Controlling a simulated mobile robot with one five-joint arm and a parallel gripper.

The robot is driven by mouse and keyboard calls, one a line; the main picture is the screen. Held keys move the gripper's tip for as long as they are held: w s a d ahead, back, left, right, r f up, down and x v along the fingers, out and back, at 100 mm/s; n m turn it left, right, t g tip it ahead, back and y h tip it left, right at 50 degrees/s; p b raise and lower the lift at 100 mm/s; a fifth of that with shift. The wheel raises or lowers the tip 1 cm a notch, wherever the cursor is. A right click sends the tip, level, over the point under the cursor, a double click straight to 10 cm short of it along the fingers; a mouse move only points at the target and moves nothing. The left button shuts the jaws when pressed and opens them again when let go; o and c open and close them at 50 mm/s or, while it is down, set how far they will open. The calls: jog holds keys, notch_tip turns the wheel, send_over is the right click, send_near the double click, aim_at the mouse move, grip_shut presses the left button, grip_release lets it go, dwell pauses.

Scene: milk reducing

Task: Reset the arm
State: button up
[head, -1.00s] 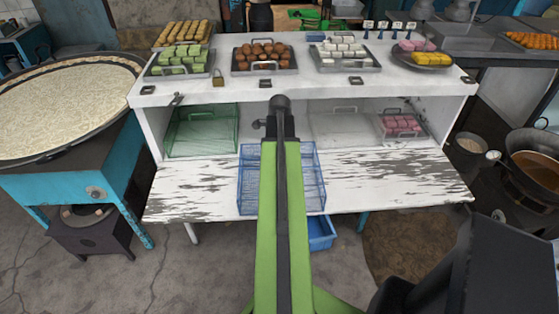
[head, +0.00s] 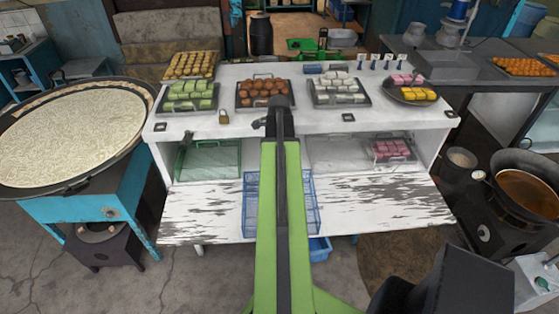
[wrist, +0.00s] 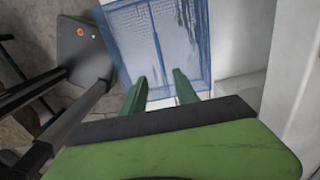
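My gripper (wrist: 162,88) shows in the wrist view with its two green fingers apart and nothing between them. Beyond the fingertips is a blue wire basket (wrist: 178,35); I cannot tell whether they touch it. In the head view my green and black arm extends up the middle, and its gripper cannot be made out. The blue basket (head: 252,208) sits on the lowered white flap (head: 385,205), partly hidden behind my arm.
The white cabinet (head: 330,120) carries trays of green (head: 190,96), brown (head: 262,92) and white sweets (head: 340,90). A green wire basket (head: 208,160) and a tray of pink sweets (head: 392,150) are inside. A wide pan (head: 70,130) stands left, a dark pot (head: 525,185) right.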

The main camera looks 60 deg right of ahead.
jog(key=shift+f, duration=0.1)
dwell(0.3)
jog(key=w+a+f+n+b, duration=0.35)
jog(key=w+a, duration=0.65)
jog(key=a, duration=0.4)
jog(key=w+a+f+n+b, duration=0.2)
jog(key=w+a+n, duration=0.2)
jog(key=w+a, duration=0.8)
jog(key=s+a+f+n+b, duration=0.1)
jog(key=a+n, duration=1)
jog(key=a, duration=0.1)
jog(key=a+f+n+b, duration=0.1)
jog(key=a+n, duration=0.9)
jog(key=a, duration=0.3)
jog(key=shift+s+a+f+n+b, duration=0.25)
jog(key=shift+s+a+n+b, duration=0.05)
jog(key=shift+s+n, duration=0.05)
jog(key=shift+d, duration=0.1)
